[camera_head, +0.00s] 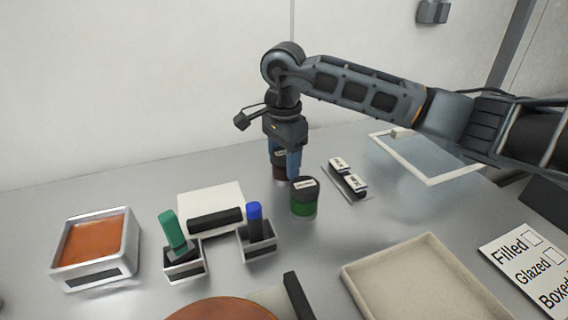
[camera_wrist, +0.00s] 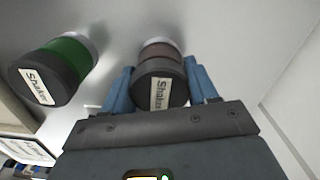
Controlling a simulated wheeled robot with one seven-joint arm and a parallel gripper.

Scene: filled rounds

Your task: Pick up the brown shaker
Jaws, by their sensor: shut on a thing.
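The brown shaker (camera_wrist: 161,58) has a dark lid with a "Shaker" label and stands upright between the blue fingers of my gripper (camera_wrist: 160,88). My gripper is shut on it, with a finger on each side. In the head view the brown shaker (camera_head: 279,172) is partly hidden by my gripper (camera_head: 286,165), which points straight down at the table. A green shaker (camera_head: 304,200) with a dark lid stands close by, in front and to the right; it also shows at the left of the wrist view (camera_wrist: 58,68).
A beige tray (camera_head: 425,285) is at front right, an orange-filled container (camera_head: 95,250) at left. Green (camera_head: 173,232) and blue (camera_head: 255,222) items stand in holders.

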